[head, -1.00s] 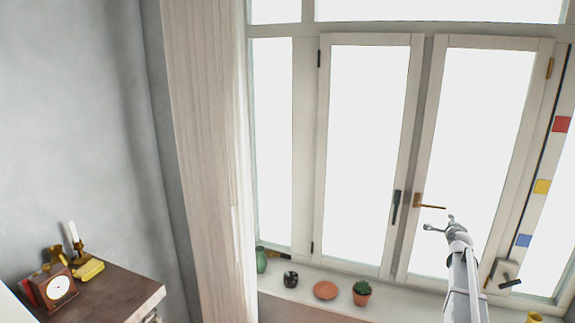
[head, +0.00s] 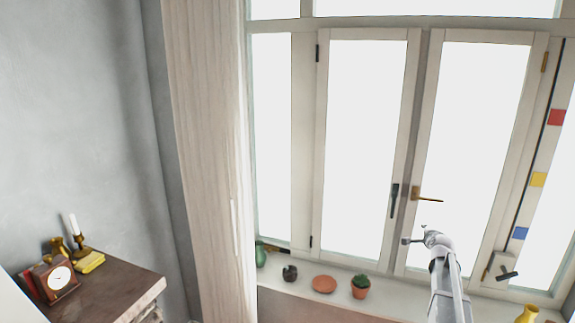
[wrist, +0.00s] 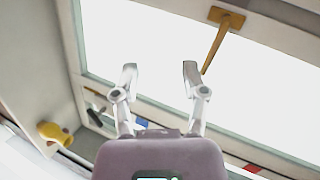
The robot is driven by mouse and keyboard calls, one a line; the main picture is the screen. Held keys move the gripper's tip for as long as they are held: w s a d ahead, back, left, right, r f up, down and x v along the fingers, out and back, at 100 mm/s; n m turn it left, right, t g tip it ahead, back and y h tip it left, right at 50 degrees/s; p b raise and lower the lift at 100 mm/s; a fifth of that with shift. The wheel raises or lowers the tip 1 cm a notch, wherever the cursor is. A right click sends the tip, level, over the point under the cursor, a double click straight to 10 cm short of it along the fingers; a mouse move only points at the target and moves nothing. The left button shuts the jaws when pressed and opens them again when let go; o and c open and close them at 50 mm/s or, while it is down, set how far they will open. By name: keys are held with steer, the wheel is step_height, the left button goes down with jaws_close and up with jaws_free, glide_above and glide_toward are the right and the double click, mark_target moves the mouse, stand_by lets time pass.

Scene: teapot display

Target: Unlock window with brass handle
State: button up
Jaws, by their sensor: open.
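The brass handle (head: 428,198) is on the left stile of the right window sash (head: 437,110), its lever pointing right, roughly level. The sash looks closed. In the wrist view the brass handle (wrist: 220,40) is at upper right, its lever end close to the right fingertip in the picture; I cannot tell if they touch. My gripper (head: 415,235) is open and empty, below the handle in the head view. Both fingers of my gripper (wrist: 160,70) show in the wrist view, spread apart, with the bright pane behind them.
A dark handle (head: 394,200) is on the left sash. The sill below holds a cactus pot (head: 361,287), a terracotta dish (head: 324,284), a dark pot (head: 290,273) and a green vase (head: 260,254). A yellow vase (head: 527,315) stands at right.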

steer(key=s+a+f+n+g+y+b, duration=0.25)
steer(key=s+a+f+n, duration=0.25)
steer(key=s+a+f, duration=0.45)
steer(key=s+a+f+n+g+y+b, duration=0.1)
steer(key=s+a+f+n+g+b, duration=0.4)
steer(key=a, duration=0.8)
steer(key=s+a+f+n+g+b, duration=0.2)
steer(key=s+a+f+n+g, duration=0.1)
steer(key=s, duration=0.7)
steer(key=s+a+f+n+g+b, duration=0.2)
steer(key=s+a+f+n, duration=0.3)
steer(key=s, duration=0.6)
step_height(320, 180, down, 2)
steer(key=shift+a+g+h+b, duration=0.35)
steer(key=shift+a+g, duration=0.1)
steer(key=shift+a, duration=0.8)
